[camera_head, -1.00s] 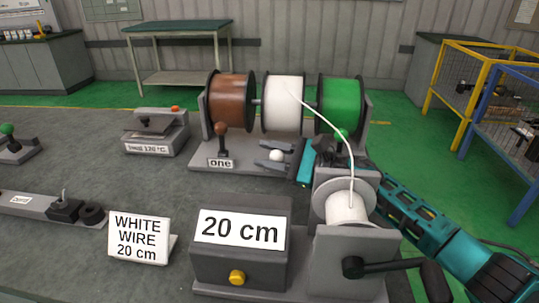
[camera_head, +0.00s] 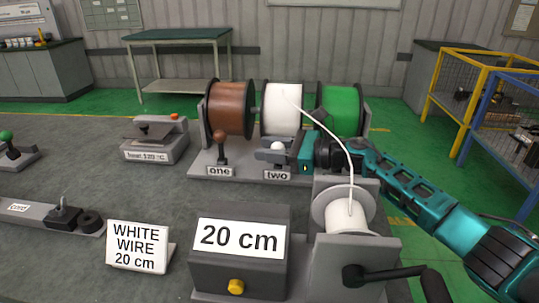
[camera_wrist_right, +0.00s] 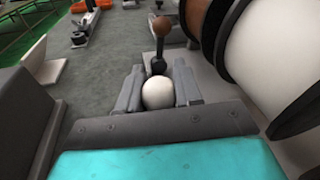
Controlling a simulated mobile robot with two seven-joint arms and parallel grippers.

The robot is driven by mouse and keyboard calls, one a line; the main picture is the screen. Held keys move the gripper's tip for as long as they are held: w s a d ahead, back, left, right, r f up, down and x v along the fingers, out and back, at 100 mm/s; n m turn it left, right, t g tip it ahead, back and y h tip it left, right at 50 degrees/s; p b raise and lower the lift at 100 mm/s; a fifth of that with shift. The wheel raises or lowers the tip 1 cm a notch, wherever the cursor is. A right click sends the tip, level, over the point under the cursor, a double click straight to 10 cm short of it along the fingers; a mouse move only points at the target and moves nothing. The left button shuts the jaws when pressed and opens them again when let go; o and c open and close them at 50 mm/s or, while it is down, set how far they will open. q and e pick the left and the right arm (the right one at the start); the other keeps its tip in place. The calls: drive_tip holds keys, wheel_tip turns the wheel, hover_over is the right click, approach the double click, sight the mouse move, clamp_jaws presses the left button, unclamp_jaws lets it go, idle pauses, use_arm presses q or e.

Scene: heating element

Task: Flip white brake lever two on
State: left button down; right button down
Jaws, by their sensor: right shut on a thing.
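The white ball knob of brake lever two (camera_head: 277,147) is in front of the white spool (camera_head: 283,108), above the label "two" (camera_head: 277,175). My right gripper (camera_head: 274,152) comes in from the right, with its fingers shut around the knob. In the right wrist view, the white knob (camera_wrist_right: 158,93) sits between the two grey fingertips of the gripper (camera_wrist_right: 159,88). The gripper hides the lever's stem, so its tilt is hard to judge. My left gripper is not in view.
Brown lever one (camera_head: 220,143) stands just left of lever two. Brown (camera_head: 230,108) and green (camera_head: 342,108) spools flank the white one. A white wire runs forward to the crank winder's spool (camera_head: 345,215). A "20 cm" box (camera_head: 238,270) stands in front.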

drive_tip(key=shift+w+d+r+m, duration=0.1)
drive_tip(key=shift+w+m, duration=0.3)
drive_tip(key=shift+m, duration=0.2)
drive_tip(key=c, duration=0.8)
unclamp_jaws()
wheel_tip(320, 180, up, 20)
drive_tip(key=shift+p, duration=0.8)
